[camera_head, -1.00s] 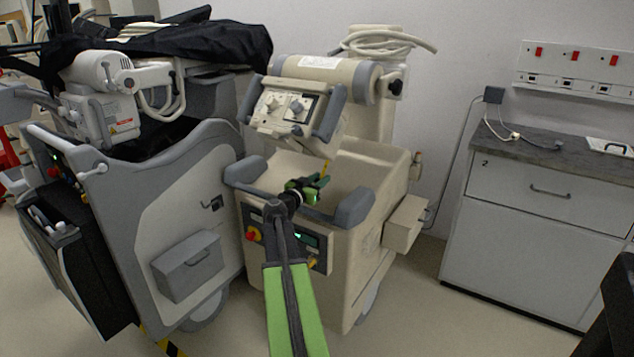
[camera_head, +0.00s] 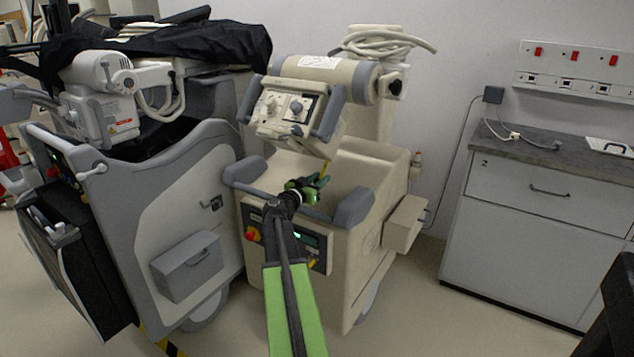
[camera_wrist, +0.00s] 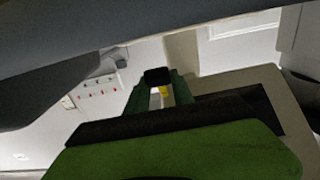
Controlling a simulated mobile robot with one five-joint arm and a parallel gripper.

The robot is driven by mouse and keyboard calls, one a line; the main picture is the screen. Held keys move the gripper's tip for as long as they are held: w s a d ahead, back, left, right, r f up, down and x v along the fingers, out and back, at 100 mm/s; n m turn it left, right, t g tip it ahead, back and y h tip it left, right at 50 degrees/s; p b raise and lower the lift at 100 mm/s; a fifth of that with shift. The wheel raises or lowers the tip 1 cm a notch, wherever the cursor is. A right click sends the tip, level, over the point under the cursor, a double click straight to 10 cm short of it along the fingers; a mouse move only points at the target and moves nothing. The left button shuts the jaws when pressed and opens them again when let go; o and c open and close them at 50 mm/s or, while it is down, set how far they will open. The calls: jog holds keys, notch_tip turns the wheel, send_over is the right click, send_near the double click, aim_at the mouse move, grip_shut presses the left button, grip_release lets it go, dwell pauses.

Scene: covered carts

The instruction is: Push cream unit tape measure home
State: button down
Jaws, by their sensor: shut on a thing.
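The cream unit (camera_head: 350,165) stands in the middle of the head view, with its control panel tilted over a recessed top. My gripper is over the recess between the two grey handles. How far the tape stands out is hidden.
A grey cart (camera_head: 190,215) under a black cover (camera_head: 190,45) stands close on the left. The grey handles (camera_head: 354,206) flank my arm closely. A counter with drawers (camera_head: 545,200) is at the right, with free floor before it.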

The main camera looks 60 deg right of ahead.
jog(key=d+r+p, duration=0.2)
jog(key=shift+d+r+p, duration=0.1)
jog(key=shift+r+p, duration=0.2)
jog(key=c, duration=1.1)
grip_release()
jog(key=a, duration=1.7)
jog(key=shift+a, duration=0.2)
